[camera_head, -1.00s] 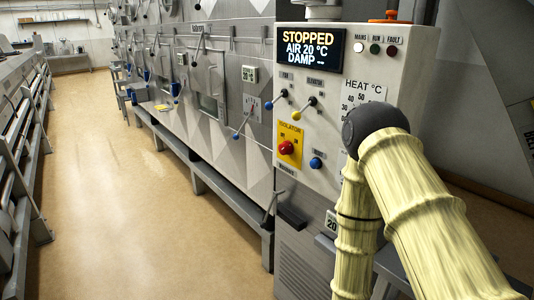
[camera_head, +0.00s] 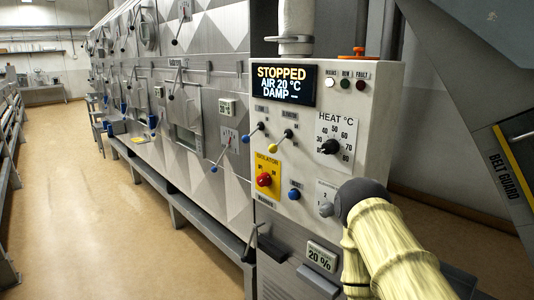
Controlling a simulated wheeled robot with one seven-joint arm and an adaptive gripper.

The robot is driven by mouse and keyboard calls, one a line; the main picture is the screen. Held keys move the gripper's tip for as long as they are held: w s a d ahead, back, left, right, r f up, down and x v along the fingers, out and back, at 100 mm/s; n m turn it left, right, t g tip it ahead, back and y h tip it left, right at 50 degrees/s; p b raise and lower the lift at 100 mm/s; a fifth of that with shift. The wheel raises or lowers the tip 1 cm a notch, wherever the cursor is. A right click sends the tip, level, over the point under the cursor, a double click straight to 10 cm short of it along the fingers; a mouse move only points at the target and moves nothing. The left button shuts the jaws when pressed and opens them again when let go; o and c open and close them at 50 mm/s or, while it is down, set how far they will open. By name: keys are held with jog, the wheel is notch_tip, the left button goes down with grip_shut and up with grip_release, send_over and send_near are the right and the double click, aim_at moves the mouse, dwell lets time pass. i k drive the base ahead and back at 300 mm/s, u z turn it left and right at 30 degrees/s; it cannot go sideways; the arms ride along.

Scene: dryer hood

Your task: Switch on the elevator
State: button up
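The control panel (camera_head: 378,125) stands right of centre, its display (camera_head: 283,86) reading STOPPED, AIR 20 °C, DAMP. Below the display are two small levers. The left one has a blue ball end (camera_head: 246,139). The right one, the elevator lever (camera_head: 281,141), sits under a small label that seems to read ELEVATOR and has a yellow ball end. Both levers point down and left. My arm, in a pale cover with a dark rounded joint, rises from the lower right in front of the panel's lower right corner. My gripper's fingers do not show.
The panel also has a red isolator knob (camera_head: 264,180) on a yellow plate, a blue button (camera_head: 294,194), a black heat knob (camera_head: 330,147) and a grey knob (camera_head: 326,209). The dryer wall (camera_head: 205,115) runs back on the left. The floor (camera_head: 90,210) beside it is clear.

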aim_at(273, 149)
jog(key=u, duration=0.05)
jog(key=k, duration=0.5)
jog(key=u, duration=1.65)
jog(key=i, duration=0.7)
jog(key=z, duration=1.7)
